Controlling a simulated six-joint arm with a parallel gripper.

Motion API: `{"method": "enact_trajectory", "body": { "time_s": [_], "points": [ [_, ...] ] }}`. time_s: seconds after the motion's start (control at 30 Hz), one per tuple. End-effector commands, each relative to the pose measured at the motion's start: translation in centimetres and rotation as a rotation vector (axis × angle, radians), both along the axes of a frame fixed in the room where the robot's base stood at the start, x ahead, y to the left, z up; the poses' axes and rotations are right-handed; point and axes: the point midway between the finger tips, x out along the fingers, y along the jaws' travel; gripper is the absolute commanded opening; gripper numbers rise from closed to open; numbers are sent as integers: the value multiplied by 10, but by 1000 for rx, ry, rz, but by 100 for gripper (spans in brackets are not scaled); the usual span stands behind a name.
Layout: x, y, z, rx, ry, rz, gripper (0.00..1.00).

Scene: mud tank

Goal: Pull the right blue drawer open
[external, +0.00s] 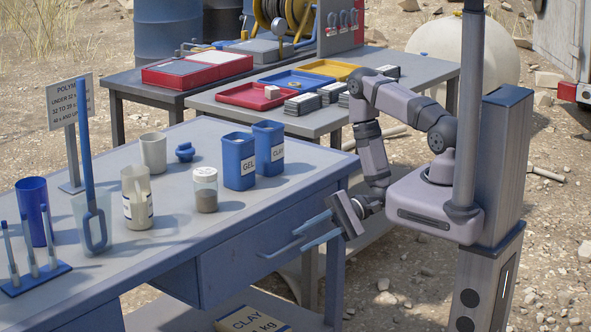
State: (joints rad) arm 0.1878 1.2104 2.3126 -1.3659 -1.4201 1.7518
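The blue drawer (235,272) is in the front side of the blue-grey table, at the right part of it. Its front looks flush with the table, so it appears shut. My gripper (298,241) is at the right end of this handle, reaching in from the right. Its two light blue fingers are spread, one above and one below the handle's end. The handle's end seems to lie between the fingertips; contact cannot be told. No second drawer handle shows.
The table top (205,240) carries blue GEL (239,161) and CLAY (268,148) containers, a jar (205,190) and several cups. A clay box (252,320) lies below the drawer. A second table (225,103) with trays stands behind. Open gravel lies front right of the drawer.

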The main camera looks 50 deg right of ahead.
Motion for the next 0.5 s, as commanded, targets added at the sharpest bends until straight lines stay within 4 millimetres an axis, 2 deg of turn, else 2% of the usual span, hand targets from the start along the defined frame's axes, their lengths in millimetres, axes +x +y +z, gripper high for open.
{"method": "enact_trajectory", "body": {
  "time_s": [0.5],
  "points": [
    [15, 49, -11, -2, -2, 5, 28]
  ]
}}
